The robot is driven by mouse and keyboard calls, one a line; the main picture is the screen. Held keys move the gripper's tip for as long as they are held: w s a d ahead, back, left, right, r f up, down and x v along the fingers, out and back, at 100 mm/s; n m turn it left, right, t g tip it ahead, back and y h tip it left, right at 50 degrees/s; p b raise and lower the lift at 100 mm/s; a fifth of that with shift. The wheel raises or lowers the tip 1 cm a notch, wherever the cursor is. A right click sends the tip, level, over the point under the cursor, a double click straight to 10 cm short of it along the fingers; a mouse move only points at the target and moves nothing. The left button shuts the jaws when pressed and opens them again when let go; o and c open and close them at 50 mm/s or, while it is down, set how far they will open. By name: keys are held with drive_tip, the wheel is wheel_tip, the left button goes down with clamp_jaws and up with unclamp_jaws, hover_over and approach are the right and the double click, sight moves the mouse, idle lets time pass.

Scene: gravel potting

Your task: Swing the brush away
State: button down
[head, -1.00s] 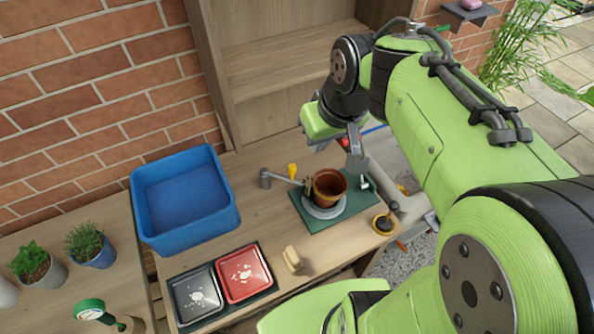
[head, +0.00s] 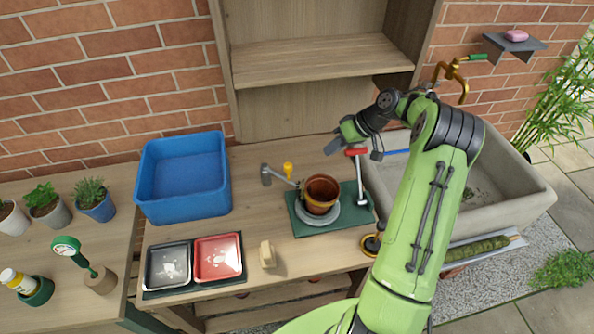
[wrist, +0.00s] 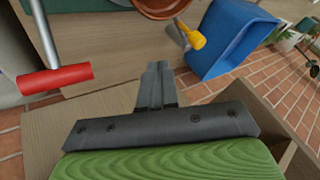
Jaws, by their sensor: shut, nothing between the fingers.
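The swing arm (head: 281,177) reaches from a grey post (head: 266,175) to the left side of a terracotta pot (head: 321,190). A yellow knob (head: 288,169) stands up beside the arm. The brush (head: 301,187) seems to be at the arm's pot end, close to the rim; its bristles are too small to make out. The pot stands on a grey round plate (head: 318,218) on a green mat (head: 301,227). My gripper (head: 331,147) is shut and empty, above and behind the pot. In the wrist view, the yellow knob (wrist: 196,40) lies beyond my fingers (wrist: 156,88).
A red-handled lever (head: 356,151) rises right of the pot, close to my gripper. A blue bin (head: 183,208) stands left of the post. A black tray (head: 168,266) and a red tray (head: 218,258) lie in front. A stone sink (head: 515,190) is on the right.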

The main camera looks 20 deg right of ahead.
drive_tip(key=w+a+f, duration=0.3)
drive_tip(key=a+f, duration=0.5)
drive_tip(key=shift+a+b, duration=0.4)
drive_tip(key=shift+b, duration=0.05)
